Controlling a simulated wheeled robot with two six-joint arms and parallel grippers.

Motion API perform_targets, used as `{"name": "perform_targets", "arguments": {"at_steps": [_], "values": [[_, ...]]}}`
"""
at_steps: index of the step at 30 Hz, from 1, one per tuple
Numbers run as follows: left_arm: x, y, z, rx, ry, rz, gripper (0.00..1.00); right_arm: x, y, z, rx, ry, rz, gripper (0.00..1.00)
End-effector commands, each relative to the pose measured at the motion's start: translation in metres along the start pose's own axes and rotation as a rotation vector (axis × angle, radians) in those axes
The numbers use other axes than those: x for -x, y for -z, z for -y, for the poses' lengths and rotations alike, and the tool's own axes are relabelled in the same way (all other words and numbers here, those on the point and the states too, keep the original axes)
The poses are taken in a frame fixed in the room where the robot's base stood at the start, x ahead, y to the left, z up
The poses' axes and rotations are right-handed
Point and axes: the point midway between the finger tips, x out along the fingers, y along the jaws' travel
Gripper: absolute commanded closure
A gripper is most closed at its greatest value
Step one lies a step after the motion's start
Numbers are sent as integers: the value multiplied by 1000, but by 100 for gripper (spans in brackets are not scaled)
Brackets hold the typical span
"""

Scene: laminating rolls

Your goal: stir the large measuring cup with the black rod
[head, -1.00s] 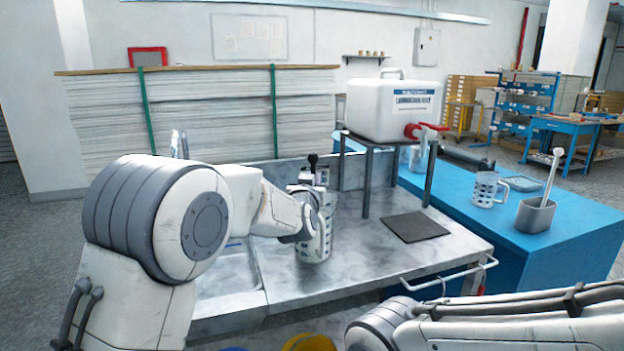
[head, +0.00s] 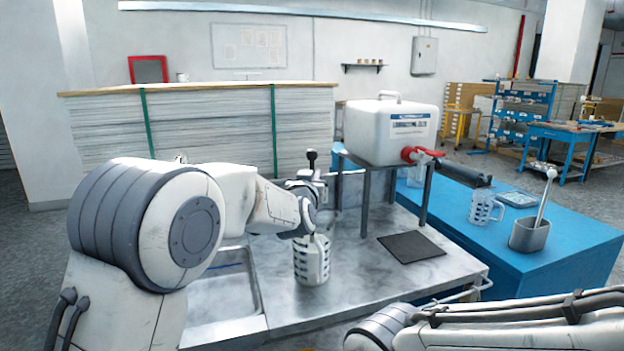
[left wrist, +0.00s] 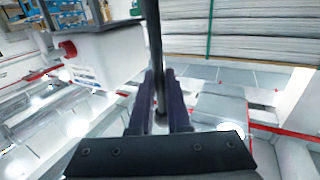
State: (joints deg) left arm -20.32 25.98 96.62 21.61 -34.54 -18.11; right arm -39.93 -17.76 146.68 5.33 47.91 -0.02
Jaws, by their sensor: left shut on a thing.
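The large measuring cup (head: 312,264), clear with dark markings, stands upright on the metal counter. My left gripper (head: 312,190) is above it, partly hidden by its own wrist. It is shut on the black rod, whose knob (head: 312,155) sticks up above the gripper. In the left wrist view the rod (left wrist: 154,40) runs between the two fingers (left wrist: 160,105). The rod's lower end is hidden in the head view, so I cannot tell whether it is inside the cup. My right arm crosses the lower right; its gripper is out of view.
A white tank (head: 390,132) with a red tap stands on a metal stand at the back. A dark mat (head: 411,247) lies right of the cup. The blue table (head: 570,245) holds another measuring cup (head: 484,208) and a grey bin (head: 530,234). A sink (head: 225,285) is at left.

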Motion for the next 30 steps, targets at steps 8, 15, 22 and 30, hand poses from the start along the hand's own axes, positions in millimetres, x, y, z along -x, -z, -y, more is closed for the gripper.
{"name": "perform_targets", "arguments": {"at_steps": [8, 15, 22, 30], "values": [[0, 30, 0, 1, 0, -2, 100, 23, 1, 2, 0, 0, 0, 65], [0, 52, 0, 2, 1, -2, 100, 40, 2, 3, 0, 0, 0, 65], [0, 73, 0, 1, 0, -2, 100, 56, 3, 4, 0, 0, 0, 65], [0, 87, 0, 0, 0, -1, 100, 67, 4, 5, 0, 0, 0, 65]]}}
